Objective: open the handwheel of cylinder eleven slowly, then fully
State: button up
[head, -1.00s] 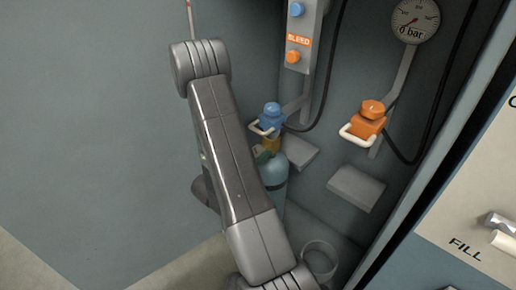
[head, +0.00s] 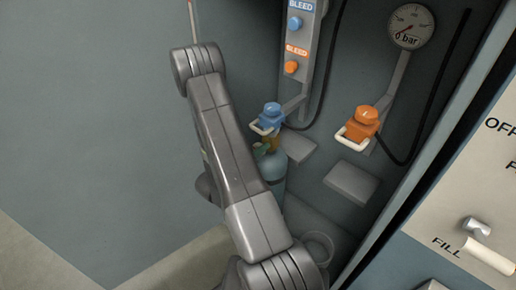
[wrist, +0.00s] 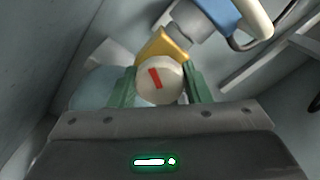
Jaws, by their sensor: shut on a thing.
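A light blue cylinder (head: 277,188) stands in the bay, partly hidden behind my arm. Its yellow valve (wrist: 165,45) has a pale round handwheel (wrist: 160,84) with a red mark that tilts a little from upright. My gripper (wrist: 161,80) has its green fingers on both sides of the handwheel and is shut on it. In the head view the green fingers show small beside the valve, under the blue connector (head: 270,116). No number is readable on the cylinder.
An orange connector (head: 362,121) with a white handle sits to the right, above a grey ledge (head: 352,183). Above are a gauge (head: 411,27) marked bar and a panel with blue and orange BLEED knobs (head: 293,68). A FILL lever (head: 487,253) is at right. Walls close in the bay.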

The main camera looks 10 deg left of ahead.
dwell(0.4)
jog(key=o, duration=1)
jog(key=shift+s, duration=0.1)
jog(key=p+v, duration=0.1)
jog(key=v, duration=1.2)
jog(key=shift+s+a, duration=0.2)
jog(key=shift+s, duration=0.1)
dwell(4.9)
